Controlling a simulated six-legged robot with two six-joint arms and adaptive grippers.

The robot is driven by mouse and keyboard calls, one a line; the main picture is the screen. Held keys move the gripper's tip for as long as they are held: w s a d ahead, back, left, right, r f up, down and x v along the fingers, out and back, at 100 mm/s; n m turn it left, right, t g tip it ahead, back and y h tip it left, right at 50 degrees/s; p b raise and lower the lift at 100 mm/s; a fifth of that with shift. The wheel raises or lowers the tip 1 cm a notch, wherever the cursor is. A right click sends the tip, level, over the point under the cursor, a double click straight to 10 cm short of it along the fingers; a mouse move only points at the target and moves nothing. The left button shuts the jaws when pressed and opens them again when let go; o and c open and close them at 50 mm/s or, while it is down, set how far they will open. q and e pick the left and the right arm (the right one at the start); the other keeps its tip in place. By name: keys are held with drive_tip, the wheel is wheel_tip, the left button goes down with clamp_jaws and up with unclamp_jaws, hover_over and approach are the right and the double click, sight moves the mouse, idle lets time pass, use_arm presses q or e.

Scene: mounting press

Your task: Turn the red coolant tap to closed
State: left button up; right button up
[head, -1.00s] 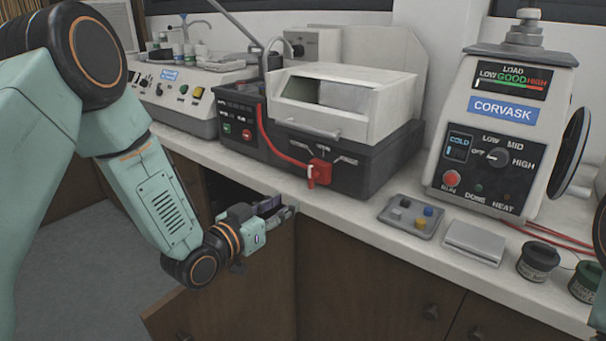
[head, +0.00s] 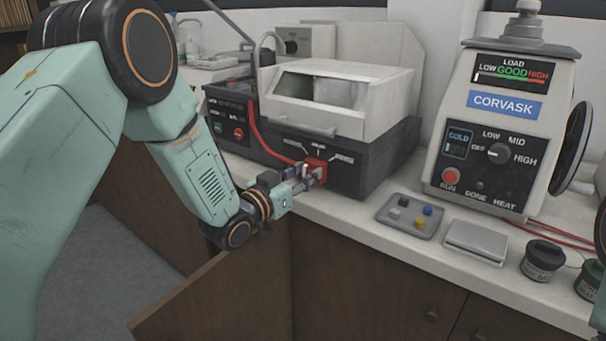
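The red coolant tap (head: 318,165) sits on the dark front of the cutting machine (head: 355,162), at the end of a red hose (head: 262,138). My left gripper (head: 313,179) is right at the tap, its fingers pointing at the tap's handle. The handle is mostly hidden by the fingertips, so I cannot tell whether they touch or grip it, or which way the handle points. My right gripper is not in view.
The CORVASK mounting press (head: 500,115) stands at the right. In front of it are a grey tray (head: 409,217) with small coloured pieces, a flat metal box (head: 475,242) and dark jars (head: 541,261). An open cabinet door (head: 225,295) is below my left forearm.

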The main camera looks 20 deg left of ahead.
use_arm(q)
drive_tip(key=shift+a, duration=0.3)
drive_tip(key=shift+c, duration=0.9)
drive_tip(key=shift+w+f, duration=0.1)
drive_tip(key=shift+f, duration=0.05)
drive_tip(key=shift+c, duration=0.9)
drive_tip(key=shift+d, duration=0.15)
drive_tip(key=shift+c, duration=1.4)
clamp_jaws()
